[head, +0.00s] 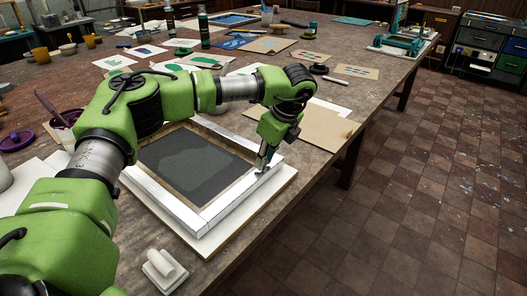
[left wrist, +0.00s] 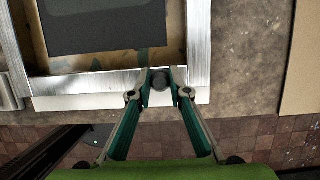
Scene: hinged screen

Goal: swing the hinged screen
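The hinged screen (head: 190,222) lies low and about flat over a pale base board (head: 262,204) at the table's front edge. It has a light frame around dark grey mesh (head: 195,158). My left gripper (head: 264,168) points down at the frame's right-hand rail. In the left wrist view my left gripper (left wrist: 161,76) has its fingertips apart over the frame rail (left wrist: 85,86). A small dark round knob (left wrist: 160,82) shows between the fingertips; firm contact with it cannot be made out. My right gripper is not in view.
A white block-like piece (head: 163,268) stands near the screen's front corner. A purple pot (head: 68,122) is at the left. Printed cards (head: 190,64) and bottles (head: 204,28) lie and stand further back. The tiled floor (head: 400,200) at the right is clear.

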